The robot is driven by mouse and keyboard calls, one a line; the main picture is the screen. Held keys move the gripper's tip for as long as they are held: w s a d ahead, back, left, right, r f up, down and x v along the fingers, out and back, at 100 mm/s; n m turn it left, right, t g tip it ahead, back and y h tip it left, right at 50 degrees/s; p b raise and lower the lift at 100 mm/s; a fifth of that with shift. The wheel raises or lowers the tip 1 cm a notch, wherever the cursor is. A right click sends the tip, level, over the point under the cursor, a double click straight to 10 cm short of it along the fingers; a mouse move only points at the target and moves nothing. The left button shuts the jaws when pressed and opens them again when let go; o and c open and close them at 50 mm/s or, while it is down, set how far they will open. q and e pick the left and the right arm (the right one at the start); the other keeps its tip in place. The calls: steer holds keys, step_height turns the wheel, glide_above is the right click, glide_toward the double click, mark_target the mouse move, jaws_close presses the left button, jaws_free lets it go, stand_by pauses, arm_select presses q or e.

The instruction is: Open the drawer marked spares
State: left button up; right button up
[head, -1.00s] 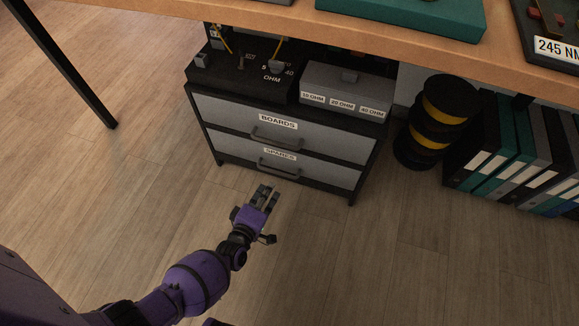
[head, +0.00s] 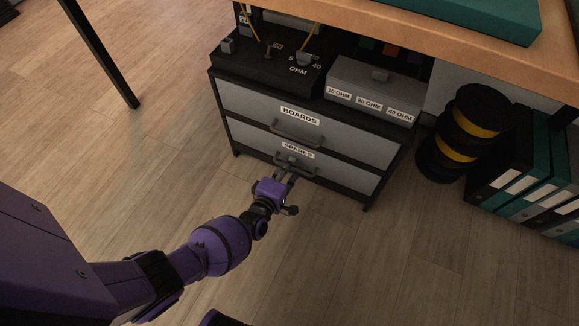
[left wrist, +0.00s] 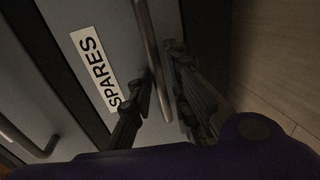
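The spares drawer (head: 340,176) is the lower grey drawer of the black-framed cabinet, and it is closed. Its label (head: 297,151) also shows in the left wrist view (left wrist: 93,66). Its dark bar handle (head: 306,172) shows as a long bar in the left wrist view (left wrist: 148,42). My left gripper (head: 287,172) is at this handle. In the left wrist view its fingers (left wrist: 162,70) are apart, one on each side of the bar; I cannot tell whether they touch it. My right gripper is not in view.
The boards drawer (head: 250,103), above, is closed, with its own handle (head: 297,133). The wooden bench top (head: 440,38) overhangs the cabinet. Black and yellow spools (head: 462,140) and binders (head: 520,165) stand at right. The floor (head: 330,260) in front is clear.

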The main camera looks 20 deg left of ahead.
arm_select(q)
jaws_close()
steer(key=f+p+v, duration=0.1)
steer(key=f+v, duration=0.2)
steer(key=v, duration=1.1)
steer(key=s+d+f+p+v, duration=0.1)
steer(key=f+v, duration=0.2)
steer(key=v, duration=1.1)
steer(key=shift+s+a+r, duration=0.15)
steer(key=shift+s+a, duration=0.15)
steer(key=shift+a, duration=0.1)
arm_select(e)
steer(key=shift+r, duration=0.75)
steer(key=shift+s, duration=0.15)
arm_select(q)
jaws_free()
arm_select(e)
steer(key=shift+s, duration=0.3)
